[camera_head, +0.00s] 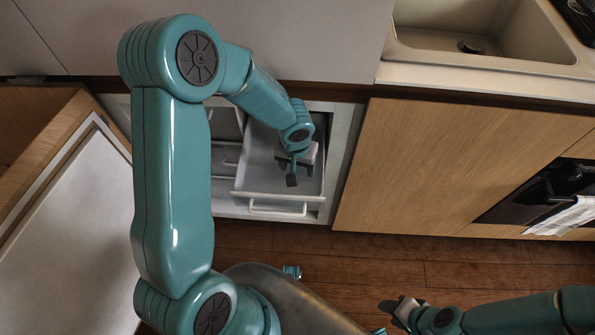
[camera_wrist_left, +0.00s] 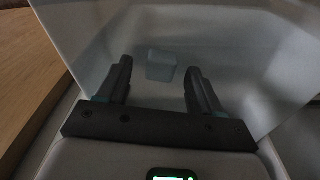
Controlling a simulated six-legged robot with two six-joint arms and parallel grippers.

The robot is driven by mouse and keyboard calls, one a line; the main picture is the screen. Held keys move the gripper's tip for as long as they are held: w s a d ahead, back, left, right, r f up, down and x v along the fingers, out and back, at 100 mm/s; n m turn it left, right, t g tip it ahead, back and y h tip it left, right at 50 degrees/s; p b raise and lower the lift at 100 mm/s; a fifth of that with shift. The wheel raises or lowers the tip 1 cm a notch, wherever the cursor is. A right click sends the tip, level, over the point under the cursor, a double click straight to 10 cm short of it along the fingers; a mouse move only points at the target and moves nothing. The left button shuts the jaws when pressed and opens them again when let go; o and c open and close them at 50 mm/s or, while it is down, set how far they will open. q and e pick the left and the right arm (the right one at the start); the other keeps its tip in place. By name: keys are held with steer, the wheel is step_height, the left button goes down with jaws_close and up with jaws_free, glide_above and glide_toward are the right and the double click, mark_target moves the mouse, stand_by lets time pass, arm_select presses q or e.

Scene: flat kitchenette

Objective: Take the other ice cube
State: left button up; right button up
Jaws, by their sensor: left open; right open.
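A pale grey ice cube (camera_wrist_left: 161,66) lies in the drawer, between and slightly beyond the fingertips of my left gripper (camera_wrist_left: 160,75) in the left wrist view. The gripper is open, with a gap on both sides of the cube. In the head view my left gripper (camera_head: 293,170) reaches down into a pulled-out white drawer (camera_head: 247,178) of the freezer; the cube cannot be made out there. My right gripper (camera_head: 394,308) is open and empty, low over the floor at the bottom right.
An open door (camera_head: 68,240) with a white inner panel stands at the left. A wooden cabinet front (camera_head: 430,165) is right of the freezer, below a counter with a sink (camera_head: 480,35). An oven (camera_head: 540,190) with a towel (camera_head: 565,216) is at the far right. The wooden floor (camera_head: 380,260) ahead is clear.

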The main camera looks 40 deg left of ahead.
arm_select(q)
steer(key=shift+a+f, duration=0.1)
steer(key=shift+f, duration=0.5)
steer(key=shift+r, duration=0.1)
steer(key=c, duration=1.1)
